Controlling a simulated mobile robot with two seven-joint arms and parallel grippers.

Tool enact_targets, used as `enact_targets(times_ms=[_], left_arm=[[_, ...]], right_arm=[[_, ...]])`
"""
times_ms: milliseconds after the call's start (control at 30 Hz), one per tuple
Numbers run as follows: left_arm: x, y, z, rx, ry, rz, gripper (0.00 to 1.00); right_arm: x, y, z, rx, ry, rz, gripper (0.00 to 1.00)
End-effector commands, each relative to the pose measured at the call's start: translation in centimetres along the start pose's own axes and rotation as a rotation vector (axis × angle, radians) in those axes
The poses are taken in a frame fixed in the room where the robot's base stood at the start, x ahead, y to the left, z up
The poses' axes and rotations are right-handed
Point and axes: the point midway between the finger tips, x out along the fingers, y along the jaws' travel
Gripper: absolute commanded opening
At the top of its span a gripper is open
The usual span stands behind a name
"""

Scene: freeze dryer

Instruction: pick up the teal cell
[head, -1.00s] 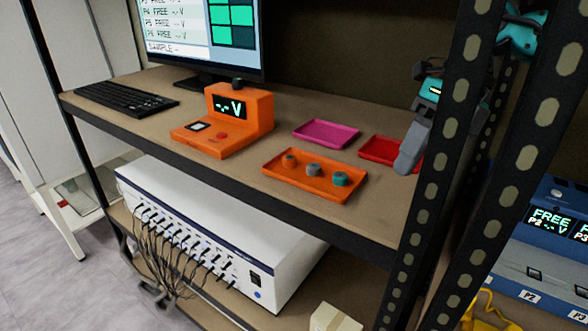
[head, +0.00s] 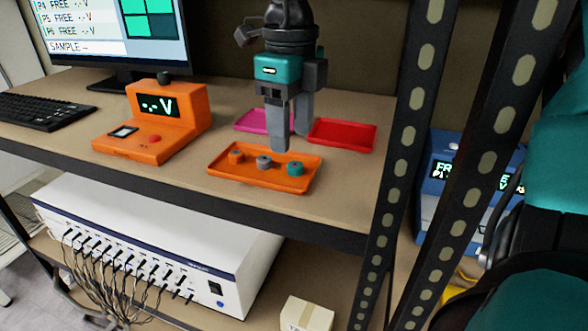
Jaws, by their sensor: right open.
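The teal cell (head: 295,168) stands upright at the right end of the orange tray (head: 225,174) on the shelf. A grey cell (head: 263,162) and an orange cell (head: 236,157) stand to its left in the same tray. My right gripper (head: 291,143) points down above the back of the orange tray, its two grey fingers apart with nothing between them. It is a little above and behind the teal cell, not touching it. My left gripper is out of view.
A magenta tray (head: 250,121) and a red tray (head: 342,134) lie behind the orange tray. An orange voltage meter (head: 155,124), a keyboard (head: 48,115) and a monitor (head: 118,40) are to the left. A perforated black post (head: 408,150) stands to the right.

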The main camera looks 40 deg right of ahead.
Motion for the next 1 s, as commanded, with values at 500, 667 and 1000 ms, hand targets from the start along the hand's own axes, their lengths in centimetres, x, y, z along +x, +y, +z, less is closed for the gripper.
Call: enact_targets(times_ms=[500, 667, 1000], left_arm=[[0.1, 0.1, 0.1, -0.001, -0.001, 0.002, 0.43], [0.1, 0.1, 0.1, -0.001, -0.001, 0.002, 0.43], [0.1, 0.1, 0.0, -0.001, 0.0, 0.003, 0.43]], right_arm=[[5.5, -0.6, -0.3, 0.002, -0.001, 0.0, 0.57], [5.5, -0.6, -0.3, 0.003, -0.003, -0.001, 0.57], [5.5, -0.6, -0.3, 0.003, -0.002, -0.001, 0.3]])
